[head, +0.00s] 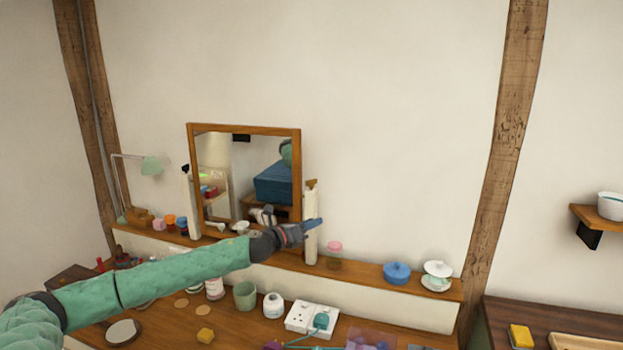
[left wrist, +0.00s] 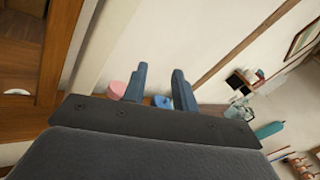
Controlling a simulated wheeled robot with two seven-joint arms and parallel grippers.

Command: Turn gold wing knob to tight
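A wood-framed mirror (head: 244,128) stands on the shelf between two pale posts. The knob is not identifiable in that view. My right gripper is not in view.
A pink-lidded jar (head: 334,250), a blue lidded pot (head: 396,273) and a white lidded dish (head: 437,272) stand on the shelf right of the post. A green cup (head: 244,295) and a white socket block (head: 311,319) are on the desk below. The wall above is clear.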

